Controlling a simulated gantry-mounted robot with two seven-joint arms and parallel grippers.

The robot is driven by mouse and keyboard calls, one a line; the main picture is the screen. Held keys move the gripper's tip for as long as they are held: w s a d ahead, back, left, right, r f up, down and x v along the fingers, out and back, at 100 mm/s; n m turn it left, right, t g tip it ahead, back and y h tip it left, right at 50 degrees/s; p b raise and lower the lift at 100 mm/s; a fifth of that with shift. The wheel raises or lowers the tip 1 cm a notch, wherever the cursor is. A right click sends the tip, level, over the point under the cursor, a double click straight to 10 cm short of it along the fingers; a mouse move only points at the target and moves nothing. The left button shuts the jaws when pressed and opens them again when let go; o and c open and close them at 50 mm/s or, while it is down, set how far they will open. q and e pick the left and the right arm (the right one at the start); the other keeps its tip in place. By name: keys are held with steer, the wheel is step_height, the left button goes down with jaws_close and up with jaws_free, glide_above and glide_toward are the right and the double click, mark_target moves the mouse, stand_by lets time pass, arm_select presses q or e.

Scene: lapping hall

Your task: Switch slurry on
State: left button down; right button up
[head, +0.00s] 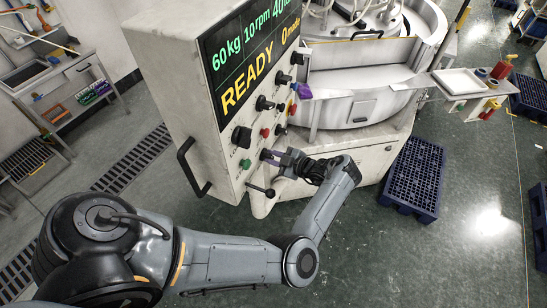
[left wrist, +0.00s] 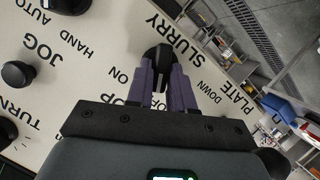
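The control panel (head: 232,138) faces me, with several black switches and red and green buttons. Its screen (head: 252,62) reads READY. In the left wrist view, the black slurry switch (left wrist: 158,54) sits beside the printed word SLURRY, with ON printed on its left side. My left gripper (head: 269,156) is at the panel's lower part, and in the left wrist view its purple fingers (left wrist: 163,78) stand on both sides of the switch and appear closed on it. The fingers and gripper body hide part of the switch and nearby lettering. My right gripper is not in view.
A lever with a black ball (head: 268,192) sticks out just below my left gripper. A black handle (head: 188,165) is on the panel's left side. The round lapping machine (head: 365,80) stands behind right. A blue pallet (head: 414,178) lies on the floor at right.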

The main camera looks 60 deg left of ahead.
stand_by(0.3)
arm_select(q)
steer(key=shift+w+m+g+h+b, duration=0.15)
steer(key=shift+m+g+h+b, duration=0.3)
steer(key=shift+m+b, duration=0.5)
steer(key=shift+w+a+m+g+h+b, duration=0.15)
steer(key=shift+m+g+h+b, duration=0.5)
steer(key=shift+b, duration=1.65)
steer(key=shift+w+a+m+g+h+b, duration=0.15)
steer(key=shift+m+g+b, duration=0.5)
steer(key=shift+m+b, duration=1.25)
steer(key=shift+w+a+m+g+h+b, duration=0.1)
steer(key=shift+m+g+h+b, duration=0.45)
steer(key=shift+b, duration=2.2)
steer(key=c, duration=1.1)
jaws_free()
steer(key=shift+d, duration=0.1)
